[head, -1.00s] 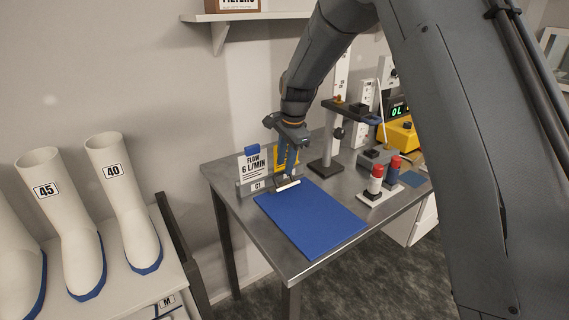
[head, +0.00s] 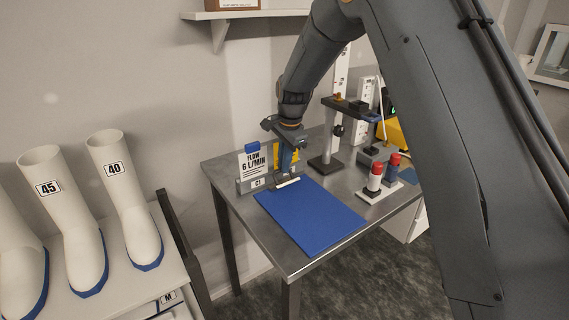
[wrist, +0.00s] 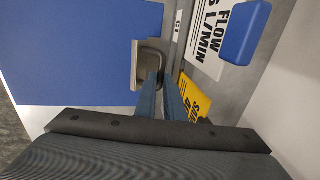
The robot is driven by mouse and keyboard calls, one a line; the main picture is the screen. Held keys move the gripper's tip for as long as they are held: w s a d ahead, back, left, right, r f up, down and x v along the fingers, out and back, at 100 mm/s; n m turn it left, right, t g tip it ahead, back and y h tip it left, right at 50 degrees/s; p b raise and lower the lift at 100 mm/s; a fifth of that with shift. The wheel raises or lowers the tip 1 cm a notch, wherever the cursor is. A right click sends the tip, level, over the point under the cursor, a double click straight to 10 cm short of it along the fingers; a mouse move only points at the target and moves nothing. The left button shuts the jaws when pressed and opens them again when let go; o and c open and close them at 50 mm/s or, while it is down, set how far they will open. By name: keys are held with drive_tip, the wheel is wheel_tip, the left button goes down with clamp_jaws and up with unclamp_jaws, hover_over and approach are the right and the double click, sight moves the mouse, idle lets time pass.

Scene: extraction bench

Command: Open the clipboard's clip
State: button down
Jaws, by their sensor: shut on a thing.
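The clipboard (head: 312,218) is a flat blue board lying on the metal bench. Its pale metal clip (head: 287,183) is at the board's far end, and shows in the wrist view (wrist: 138,65) with a bent wire lever at its edge. My gripper (head: 286,171) points down at the clip. In the wrist view, its two blue-grey fingers (wrist: 163,86) are close together at the wire lever, shut on it. The fingertips partly hide the lever, so the exact grip and how far the clip is raised cannot be told.
A "FLOW 6 L/MIN" card (head: 253,165) stands in a grey holder just left of the clip, with a yellow card (head: 276,155) behind the gripper. Red-capped bottles (head: 376,170) on a white tray and a stand (head: 327,165) are to the right. The board's near part is clear.

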drive_tip(key=shift+w+a+f+g+h+b, duration=0.3)
drive_tip(key=shift+w+a+g+h+b, duration=0.3)
drive_tip(key=shift+g, duration=0.4)
drive_tip(key=shift+w+g+h+b, duration=0.2)
drive_tip(key=shift+g+h+b, duration=0.1)
drive_tip(key=shift+b, duration=0.05)
drive_tip(key=c, duration=1.8)
unclamp_jaws()
drive_tip(key=shift+c, duration=0.2)
wheel_tip(320, 180, up, 8)
drive_tip(key=b, duration=0.2)
drive_tip(key=shift+w+a, duration=0.15)
drive_tip(key=shift+w, duration=0.1)
